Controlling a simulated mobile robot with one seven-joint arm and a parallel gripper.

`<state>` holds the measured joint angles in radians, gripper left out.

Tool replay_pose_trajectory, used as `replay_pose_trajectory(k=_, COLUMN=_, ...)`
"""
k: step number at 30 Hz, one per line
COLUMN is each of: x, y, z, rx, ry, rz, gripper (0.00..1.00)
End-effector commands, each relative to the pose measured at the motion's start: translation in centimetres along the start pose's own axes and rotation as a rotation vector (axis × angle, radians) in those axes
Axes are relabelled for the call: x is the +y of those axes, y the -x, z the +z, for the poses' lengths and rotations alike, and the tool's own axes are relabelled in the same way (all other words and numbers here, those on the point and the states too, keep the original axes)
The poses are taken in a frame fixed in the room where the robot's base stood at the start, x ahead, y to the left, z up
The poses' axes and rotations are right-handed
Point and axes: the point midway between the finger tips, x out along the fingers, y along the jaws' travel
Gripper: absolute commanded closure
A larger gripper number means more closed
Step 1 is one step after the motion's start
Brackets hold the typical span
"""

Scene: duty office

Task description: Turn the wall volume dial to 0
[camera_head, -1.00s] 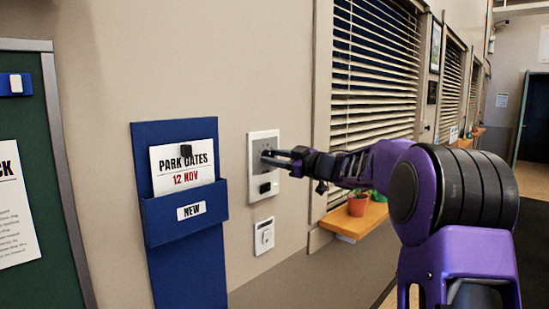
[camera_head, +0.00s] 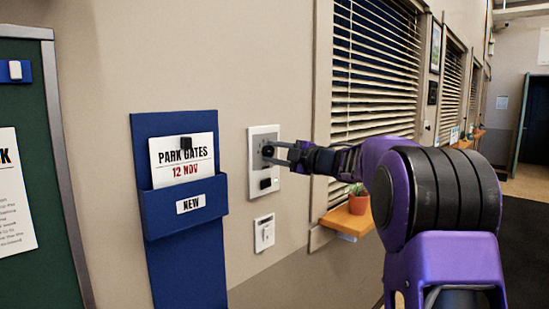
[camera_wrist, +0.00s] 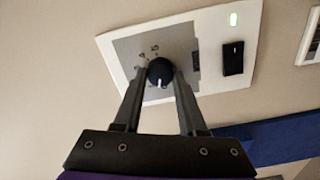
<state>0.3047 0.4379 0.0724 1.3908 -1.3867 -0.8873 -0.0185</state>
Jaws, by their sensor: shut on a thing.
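The volume dial is a small round black knob with a white pointer line, on a grey face in a white wall plate (camera_head: 256,134). In the wrist view the dial (camera_wrist: 160,73) sits between my two fingertips, and its white line points toward the bottom of the picture. My gripper (camera_wrist: 161,78) is shut on the dial, one finger on each side. In the head view my gripper (camera_head: 270,151) reaches the plate from the right and covers most of the dial.
A blue notice holder (camera_head: 180,215) hangs to the left. A shelf (camera_head: 352,220) with a potted plant (camera_head: 358,200) is to the right.

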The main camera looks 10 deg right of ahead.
Motion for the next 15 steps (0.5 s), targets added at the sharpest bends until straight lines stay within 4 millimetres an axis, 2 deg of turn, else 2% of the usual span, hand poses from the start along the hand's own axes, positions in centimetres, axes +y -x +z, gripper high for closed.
replay_pose_trajectory(k=6, x=-0.24, y=0.01, z=0.06, rx=0.0, ry=0.161, rz=0.0, gripper=1.0)
replay_pose_trajectory(k=15, x=-0.16, y=0.0, z=0.01, rx=0.0, ry=0.294, rz=0.0, gripper=1.0)
